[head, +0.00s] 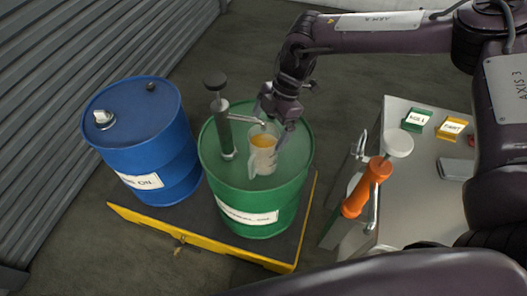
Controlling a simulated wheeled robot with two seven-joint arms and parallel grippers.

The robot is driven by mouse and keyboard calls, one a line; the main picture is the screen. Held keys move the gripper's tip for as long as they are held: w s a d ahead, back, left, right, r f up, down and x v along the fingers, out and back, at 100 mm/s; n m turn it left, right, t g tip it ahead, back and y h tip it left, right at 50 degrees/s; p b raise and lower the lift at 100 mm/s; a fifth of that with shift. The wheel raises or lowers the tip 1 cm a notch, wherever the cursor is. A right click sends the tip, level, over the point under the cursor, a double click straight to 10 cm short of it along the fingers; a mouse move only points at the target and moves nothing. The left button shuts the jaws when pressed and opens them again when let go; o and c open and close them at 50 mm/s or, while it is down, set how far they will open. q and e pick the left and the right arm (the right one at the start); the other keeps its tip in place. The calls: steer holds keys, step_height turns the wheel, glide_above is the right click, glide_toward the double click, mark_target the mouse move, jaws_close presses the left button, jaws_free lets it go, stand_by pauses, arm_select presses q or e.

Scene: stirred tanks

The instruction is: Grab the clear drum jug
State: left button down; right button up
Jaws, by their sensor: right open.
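The clear drum jug (262,158) stands upright on top of the green drum (222,178), below the spout of a dark hand pump (226,130). It holds some amber liquid and has a pale handle side at its left. My right gripper (272,122) reaches in from the upper right and is open. Its fingers are at the jug's upper part, one on the left behind the rim and one on the right. I cannot tell whether they touch the jug. My left gripper is not in view.
A blue drum (150,140) stands to the left on the same yellow-edged pallet (190,243). A corrugated wall is at far left.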

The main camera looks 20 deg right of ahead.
steer(key=shift+x, duration=0.95)
steer(key=shift+c, duration=0.2)
steer(key=shift+w+r, duration=0.1)
steer(key=c, duration=1.9)
